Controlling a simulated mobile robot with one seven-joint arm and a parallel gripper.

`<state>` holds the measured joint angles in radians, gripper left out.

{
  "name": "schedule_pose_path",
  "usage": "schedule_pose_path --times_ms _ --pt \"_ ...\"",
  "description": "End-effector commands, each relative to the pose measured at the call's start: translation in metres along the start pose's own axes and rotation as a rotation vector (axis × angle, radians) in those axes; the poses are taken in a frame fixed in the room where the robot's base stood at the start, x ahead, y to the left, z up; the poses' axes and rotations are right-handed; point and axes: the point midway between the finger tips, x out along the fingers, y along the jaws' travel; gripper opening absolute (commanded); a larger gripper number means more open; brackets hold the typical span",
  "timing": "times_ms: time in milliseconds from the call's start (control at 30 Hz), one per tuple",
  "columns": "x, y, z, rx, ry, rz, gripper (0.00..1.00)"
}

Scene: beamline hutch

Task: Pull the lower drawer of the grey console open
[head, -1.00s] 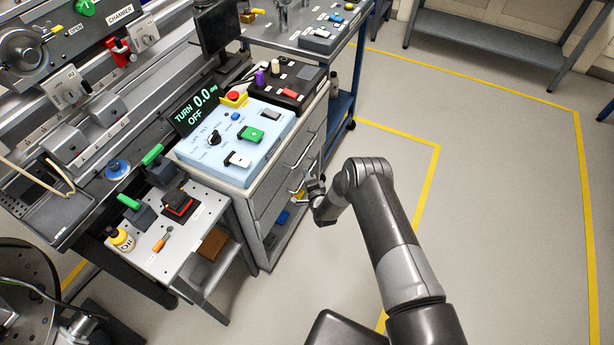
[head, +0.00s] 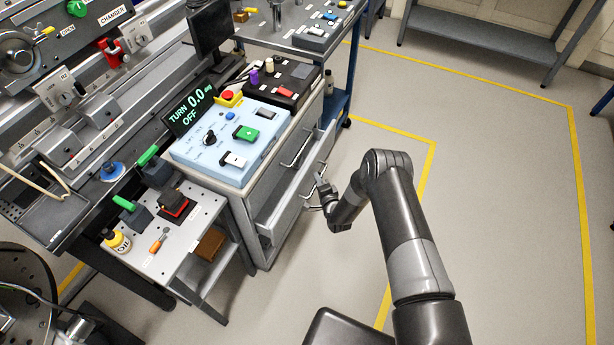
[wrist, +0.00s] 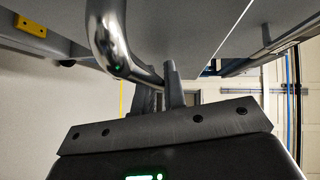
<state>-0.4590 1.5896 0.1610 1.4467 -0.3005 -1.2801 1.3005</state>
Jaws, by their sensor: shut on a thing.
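The grey console (head: 236,197) stands left of my arm in the head view. Its lower drawer (head: 291,207) is pulled partly out, with its front standing clear of the body. The upper drawer above it looks shut. My gripper (head: 321,187) is at the outer face of the lower drawer, shut on its bar handle. In the wrist view the shiny curved handle (wrist: 108,38) runs down to my gripper's fingers (wrist: 168,88), against the grey drawer front. The finger contact is partly hidden.
A blue control box (head: 228,142) and a black box (head: 285,82) sit on the console top. A low side table (head: 195,240) with small tools stands at the left. Open floor (head: 500,200) with yellow lines lies to the right.

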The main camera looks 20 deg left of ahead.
Motion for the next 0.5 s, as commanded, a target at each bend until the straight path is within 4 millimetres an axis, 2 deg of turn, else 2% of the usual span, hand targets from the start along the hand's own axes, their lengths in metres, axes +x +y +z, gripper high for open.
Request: schedule_pose_path --times_ms 33,200,500 --pt "-0.011 0.004 -0.012 0.002 0.004 0.003 0.0" --pt "-0.043 0.013 -0.044 0.002 0.005 0.004 0.0" --pt "-0.091 0.027 -0.09 0.002 0.003 0.002 0.0"
